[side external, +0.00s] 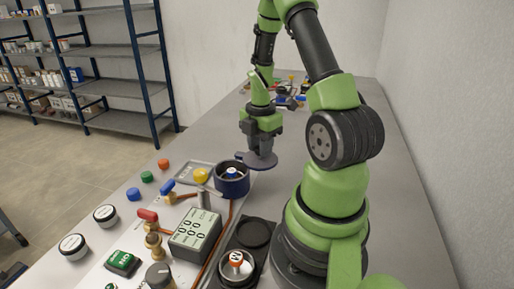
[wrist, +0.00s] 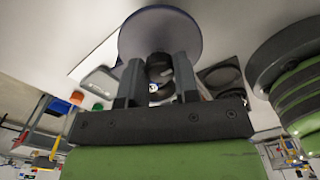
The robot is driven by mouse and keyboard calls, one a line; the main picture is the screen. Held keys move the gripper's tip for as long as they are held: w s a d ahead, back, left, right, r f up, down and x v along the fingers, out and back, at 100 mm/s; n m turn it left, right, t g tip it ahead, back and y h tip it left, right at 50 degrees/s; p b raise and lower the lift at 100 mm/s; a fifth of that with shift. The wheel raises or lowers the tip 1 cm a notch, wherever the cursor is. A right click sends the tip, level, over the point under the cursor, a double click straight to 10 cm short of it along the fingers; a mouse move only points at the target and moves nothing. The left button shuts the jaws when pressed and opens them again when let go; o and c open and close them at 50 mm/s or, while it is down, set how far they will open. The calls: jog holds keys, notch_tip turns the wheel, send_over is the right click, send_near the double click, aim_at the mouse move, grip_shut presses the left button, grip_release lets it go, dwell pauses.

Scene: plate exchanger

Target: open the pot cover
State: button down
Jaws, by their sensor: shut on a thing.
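The pot cover (side external: 262,161) is a flat blue-grey disc. My gripper (side external: 260,148) is shut on it and holds it at the right of the pot, off its opening. The pot (side external: 232,184) is a dark blue round vessel, open at the top, with a small white and blue thing inside. In the wrist view the cover (wrist: 160,25) spreads beyond my two fingers (wrist: 158,68), and its grip part between them is mostly in shadow. I cannot tell exactly how high the cover is above the table.
A grey display box (side external: 195,233), red and blue valve handles and a yellow knob (side external: 201,175) stand close to the pot. A black holder (side external: 252,236) with round recesses lies in front. Coloured buttons line the left; the table's right side is mostly clear.

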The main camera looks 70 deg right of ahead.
jog(key=d+n, duration=0.1)
jog(key=n, duration=0.2)
jog(key=shift+d+n, duration=0.3)
jog(key=shift+d, duration=0.1)
jog(key=shift+w+d+n, duration=0.2)
jog(key=shift+d+n, duration=0.1)
jog(key=shift+n, duration=0.4)
jog(key=shift+w+d+n, duration=0.15)
jog(key=shift+d+n, duration=0.15)
jog(key=shift+n, duration=0.4)
jog(key=c, duration=0.8)
grip_release()
jog(key=shift+c, duration=0.2)
notch_tip(320, 180, up, 10)
